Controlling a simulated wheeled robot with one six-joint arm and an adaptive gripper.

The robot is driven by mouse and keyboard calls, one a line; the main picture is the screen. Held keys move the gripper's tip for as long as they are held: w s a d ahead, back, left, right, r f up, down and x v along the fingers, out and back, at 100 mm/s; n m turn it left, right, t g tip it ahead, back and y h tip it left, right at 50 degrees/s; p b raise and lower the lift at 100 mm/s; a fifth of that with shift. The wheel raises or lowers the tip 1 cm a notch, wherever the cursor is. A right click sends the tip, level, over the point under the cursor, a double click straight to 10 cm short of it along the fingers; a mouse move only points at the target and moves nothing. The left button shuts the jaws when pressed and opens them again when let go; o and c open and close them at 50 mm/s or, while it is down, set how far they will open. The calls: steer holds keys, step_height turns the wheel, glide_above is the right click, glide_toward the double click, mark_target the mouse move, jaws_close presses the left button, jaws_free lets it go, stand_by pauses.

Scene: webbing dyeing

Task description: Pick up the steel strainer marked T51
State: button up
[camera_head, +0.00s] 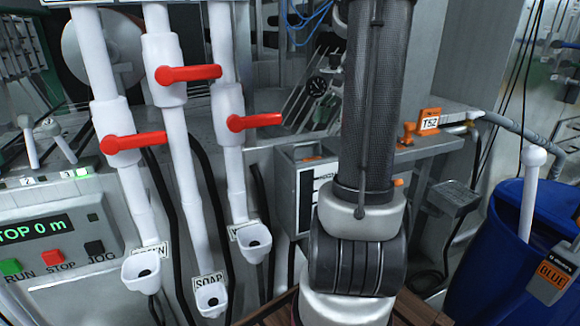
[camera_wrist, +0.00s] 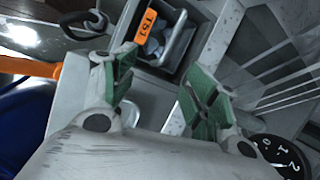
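In the wrist view, an orange tag marked T51 (camera_wrist: 147,27) sits at the rim of a dark, open box-like vessel (camera_wrist: 183,66), which I take to be the steel strainer's place. A grey metal loop handle (camera_wrist: 181,38) rises there, and pale lumps show inside. My gripper (camera_wrist: 163,88) is open, its green-padded fingers apart with nothing between them. The fingertips point toward the vessel and are apart from the tag; the exact gap is unclear. In the head view, my arm hides the gripper and the T51 tag. A different orange tag marked T52 (camera_head: 429,122) shows on the right.
White pipes with red valve handles (camera_head: 188,74) and funnels (camera_head: 212,296) stand at left. A blue barrel (camera_head: 493,262) with a BLUE tag (camera_head: 551,273) stands at right. A gauge (camera_wrist: 283,157) is close to the right finger. An orange bar (camera_wrist: 28,67) lies left of the gripper.

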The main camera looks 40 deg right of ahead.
mark_target(311, 143)
steer(key=w+a+f, duration=0.1)
steer(key=f, duration=0.1)
steer(key=w+a+f+m, duration=0.1)
steer(key=f, duration=0.1)
steer(key=a+f+m, duration=0.1)
steer(key=a+f, duration=0.1)
steer(key=shift+w+a+f, duration=0.1)
steer(key=shift+w+f, duration=0.05)
steer(key=shift+w, duration=0.25)
jaws_close()
